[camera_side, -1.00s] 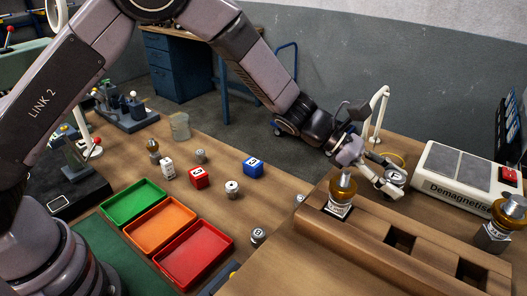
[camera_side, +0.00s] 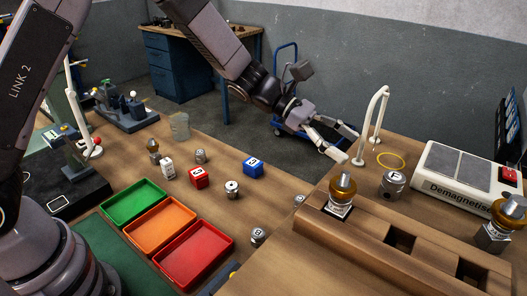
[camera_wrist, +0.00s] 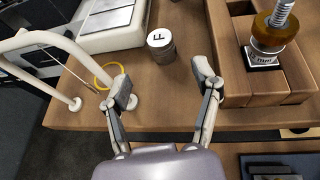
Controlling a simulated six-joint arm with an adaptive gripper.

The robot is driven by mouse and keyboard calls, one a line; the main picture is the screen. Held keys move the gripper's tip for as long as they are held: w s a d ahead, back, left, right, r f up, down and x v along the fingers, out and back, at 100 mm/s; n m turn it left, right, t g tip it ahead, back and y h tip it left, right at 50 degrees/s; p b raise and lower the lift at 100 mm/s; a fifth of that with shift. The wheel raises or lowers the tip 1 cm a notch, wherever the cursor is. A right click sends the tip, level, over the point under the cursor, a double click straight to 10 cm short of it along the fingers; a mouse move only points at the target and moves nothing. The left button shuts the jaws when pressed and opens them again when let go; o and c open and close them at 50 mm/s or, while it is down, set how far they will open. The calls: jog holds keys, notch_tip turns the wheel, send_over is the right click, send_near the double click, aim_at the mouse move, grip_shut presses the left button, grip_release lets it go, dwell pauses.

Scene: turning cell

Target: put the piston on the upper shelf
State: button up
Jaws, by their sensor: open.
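A grey metal cylinder marked F (camera_side: 393,184), which I take as the piston, stands upright on the raised wooden shelf (camera_side: 362,160). In the wrist view the cylinder (camera_wrist: 160,44) stands beyond my fingertips, apart from them, with its F on top. My gripper (camera_side: 344,145) is open and empty, to the left of the cylinder near the shelf's far left edge. In the wrist view the fingers of my gripper (camera_wrist: 163,82) are spread, with bare wood between them.
A white bent-tube stand (camera_side: 376,112) and yellow ring (camera_side: 391,161) are close by. A wooden rack (camera_side: 372,224) holds an amber-topped gauge (camera_side: 342,190); the demagnetiser (camera_side: 466,178) is at right. Below are coloured trays (camera_side: 160,228), marked blocks (camera_side: 253,167) and small cylinders (camera_side: 232,189).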

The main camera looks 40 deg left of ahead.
jog(key=shift+v, duration=1)
jog(key=s+a+r+m+y, duration=0.5)
jog(key=s+a+r+m, duration=0.4)
jog(key=s+a+m, duration=0.3)
jog(key=s+a+m+t+y, duration=0.3)
jog(key=s+a+m+y, duration=0.4)
jog(key=s+a, duration=0.8)
jog(key=a+y, duration=0.1)
jog(key=a, duration=0.2)
jog(key=shift+r+m, duration=0.25)
jog(key=shift+m, duration=0.15)
